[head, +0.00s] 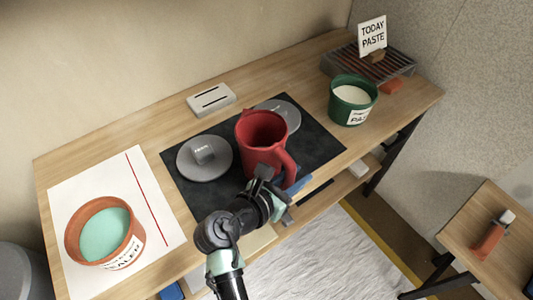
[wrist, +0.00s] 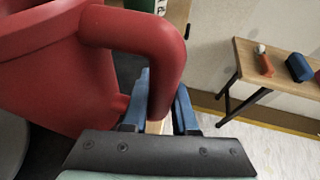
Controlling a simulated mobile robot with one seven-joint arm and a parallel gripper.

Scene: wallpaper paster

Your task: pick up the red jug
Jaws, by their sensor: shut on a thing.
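The red jug (head: 260,140) stands upright on the black mat (head: 324,143), between and partly in front of two grey discs. Its handle faces the front right. My gripper (head: 284,188) is at the handle, at the jug's front right side. In the wrist view the jug (wrist: 60,70) fills the left, and its handle arches down between the blue fingers of my gripper (wrist: 160,105). The fingers are shut on the lower part of the handle. Their tips are partly hidden by the handle. I cannot tell whether the jug's base touches the mat.
A green tub (head: 353,103) stands right of the mat, near a wire rack (head: 370,62) with a sign. An orange tub (head: 103,230) sits on white paper at the left. A grey slotted block (head: 211,98) lies behind the mat. A small side table (head: 485,215) stands at right.

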